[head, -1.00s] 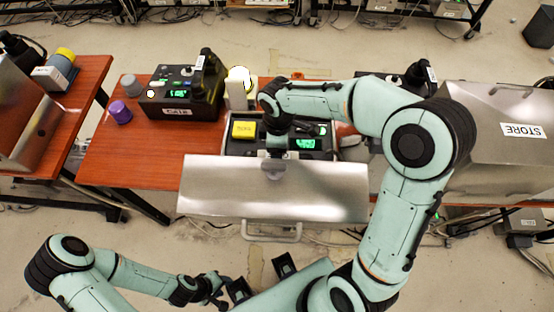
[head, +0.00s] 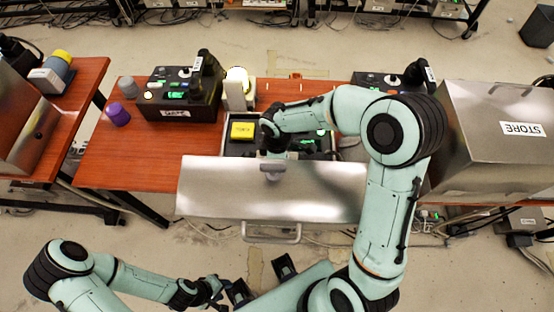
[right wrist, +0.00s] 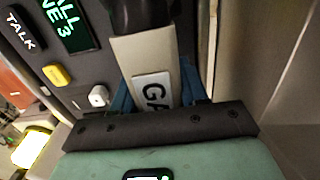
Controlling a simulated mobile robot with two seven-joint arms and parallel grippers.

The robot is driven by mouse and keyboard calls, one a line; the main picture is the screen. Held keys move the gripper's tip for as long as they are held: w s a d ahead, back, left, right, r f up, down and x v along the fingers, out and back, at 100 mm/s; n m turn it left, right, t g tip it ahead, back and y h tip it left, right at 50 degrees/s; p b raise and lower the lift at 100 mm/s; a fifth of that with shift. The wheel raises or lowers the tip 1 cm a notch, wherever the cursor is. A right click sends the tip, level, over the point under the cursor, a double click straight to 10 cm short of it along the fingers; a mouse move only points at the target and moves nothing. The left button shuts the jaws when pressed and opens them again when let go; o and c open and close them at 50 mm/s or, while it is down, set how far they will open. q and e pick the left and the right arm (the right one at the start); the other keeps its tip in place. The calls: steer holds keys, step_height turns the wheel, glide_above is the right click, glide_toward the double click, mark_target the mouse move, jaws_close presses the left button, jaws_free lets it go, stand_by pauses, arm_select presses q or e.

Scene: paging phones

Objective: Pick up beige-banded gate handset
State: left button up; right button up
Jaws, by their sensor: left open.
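The beige-banded handset (right wrist: 145,62) shows in the right wrist view, with a dark end and a white tag whose visible letters read "GA". The blue fingers of my right gripper (right wrist: 158,95) lie on either side of its beige part; whether they press on it is unclear. In the head view my right gripper (head: 273,148) reaches down into the open metal-lidded phone case (head: 242,130), hiding the handset there. My left gripper (head: 212,292) is open and empty at the bottom, away from the table.
The case's metal lid (head: 270,195) hangs open at the front. A metal box marked STORE (head: 510,110) stands right. The wooden table (head: 130,160) is clear at front left.

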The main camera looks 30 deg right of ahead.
steer(key=c, duration=0.6)
steer(key=shift+r, duration=0.1)
